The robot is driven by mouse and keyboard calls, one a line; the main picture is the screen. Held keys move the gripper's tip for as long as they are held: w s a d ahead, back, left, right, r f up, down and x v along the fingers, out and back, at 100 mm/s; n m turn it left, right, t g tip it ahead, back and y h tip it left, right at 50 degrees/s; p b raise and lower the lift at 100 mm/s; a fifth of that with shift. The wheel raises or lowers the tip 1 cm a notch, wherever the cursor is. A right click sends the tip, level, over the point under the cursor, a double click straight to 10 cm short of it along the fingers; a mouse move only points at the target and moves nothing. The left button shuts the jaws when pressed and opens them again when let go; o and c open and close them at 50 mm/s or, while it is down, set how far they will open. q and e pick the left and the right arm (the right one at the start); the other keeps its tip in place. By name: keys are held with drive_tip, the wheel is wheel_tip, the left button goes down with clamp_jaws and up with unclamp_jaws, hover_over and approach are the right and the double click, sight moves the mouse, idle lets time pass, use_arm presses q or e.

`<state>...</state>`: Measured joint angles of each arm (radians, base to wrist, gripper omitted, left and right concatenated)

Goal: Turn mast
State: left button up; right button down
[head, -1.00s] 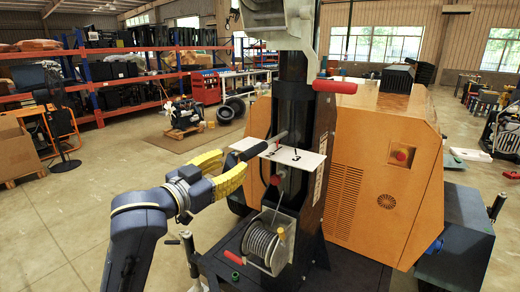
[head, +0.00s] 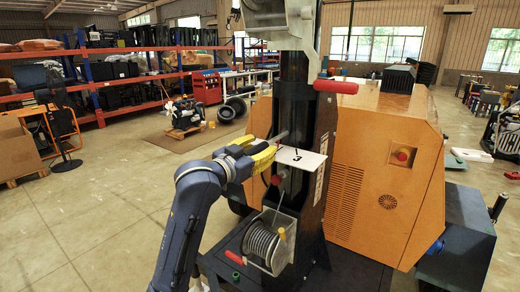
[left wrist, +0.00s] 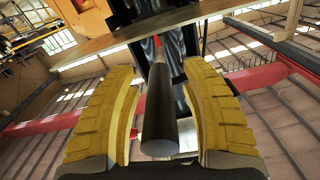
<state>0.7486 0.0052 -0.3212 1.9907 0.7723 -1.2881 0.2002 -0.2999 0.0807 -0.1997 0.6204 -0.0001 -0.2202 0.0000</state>
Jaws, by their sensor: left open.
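The mast (head: 293,95) is a black upright column rising from the dark base of the light tower, beside the orange housing. A grey-tipped handle (head: 279,137) sticks out to the left at the pale plate (head: 306,162) on the mast. My left gripper (head: 270,153), with yellow pads, is at this handle, left of the mast. In the left wrist view the dark round handle (left wrist: 159,115) lies between the two open fingers, with gaps on both sides. The fingers hide part of the handle in the head view. My right gripper is not in view.
A red-handled lever (head: 335,87) sits higher on the mast. A cable reel (head: 264,245) with a red crank stands low in front. The orange housing (head: 385,165) blocks the right side.

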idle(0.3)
use_arm(q)
clamp_jaws()
idle(0.4)
